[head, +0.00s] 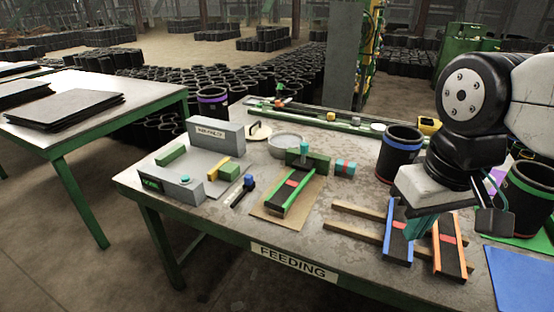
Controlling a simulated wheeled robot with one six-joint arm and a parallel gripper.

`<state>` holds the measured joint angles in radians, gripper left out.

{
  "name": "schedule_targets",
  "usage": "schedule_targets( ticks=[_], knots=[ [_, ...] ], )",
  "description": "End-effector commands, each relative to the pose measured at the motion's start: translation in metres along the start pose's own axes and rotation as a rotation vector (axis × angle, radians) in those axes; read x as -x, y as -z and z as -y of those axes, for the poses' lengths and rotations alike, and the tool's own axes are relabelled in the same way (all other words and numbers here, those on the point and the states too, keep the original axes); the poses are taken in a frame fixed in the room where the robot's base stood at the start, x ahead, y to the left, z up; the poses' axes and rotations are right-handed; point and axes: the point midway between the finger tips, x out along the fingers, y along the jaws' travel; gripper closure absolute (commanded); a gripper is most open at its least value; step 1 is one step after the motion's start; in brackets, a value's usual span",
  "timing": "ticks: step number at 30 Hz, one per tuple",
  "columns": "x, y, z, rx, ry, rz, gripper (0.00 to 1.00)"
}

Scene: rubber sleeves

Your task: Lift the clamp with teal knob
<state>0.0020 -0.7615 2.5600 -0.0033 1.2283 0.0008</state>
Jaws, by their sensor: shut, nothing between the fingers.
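The clamp with teal knob (305,158) appears as a green block with an upright teal knob. It sits at the far end of a black strip with green edges and a red mark (287,194), on a cardboard sheet. My gripper (420,232) is at the right of the table, pointing down over the blue-edged strip (398,232), well to the right of the clamp and apart from it. Its teal fingers look shut and empty. Whether the fingertips touch the strip cannot be told.
Wooden bars (352,237) and an orange-edged strip (450,250) lie near my gripper. A black cylinder with a blue band (400,150) stands behind.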

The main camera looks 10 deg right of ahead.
Motion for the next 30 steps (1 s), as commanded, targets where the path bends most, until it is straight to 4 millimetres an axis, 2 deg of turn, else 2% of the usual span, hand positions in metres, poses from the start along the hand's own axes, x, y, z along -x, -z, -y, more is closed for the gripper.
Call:
schedule_targets(
  ticks=[8,11,14,17,23,26,30],
  knots=[
    [0.000,0.001,-0.001,0.007,-0.007,0.005,1.00],
    [-0.003,0.008,-0.007,0.047,-0.050,0.034,1.00],
    [-0.007,0.024,-0.019,0.138,-0.145,0.095,1.00],
    [-0.013,0.050,-0.037,0.278,-0.283,0.177,1.00],
    [-0.030,0.126,-0.061,0.621,-0.584,0.338,1.00],
    [-0.043,0.169,-0.061,0.805,-0.730,0.409,1.00],
    [-0.068,0.234,-0.046,1.075,-0.933,0.492,1.00]
  ],
)
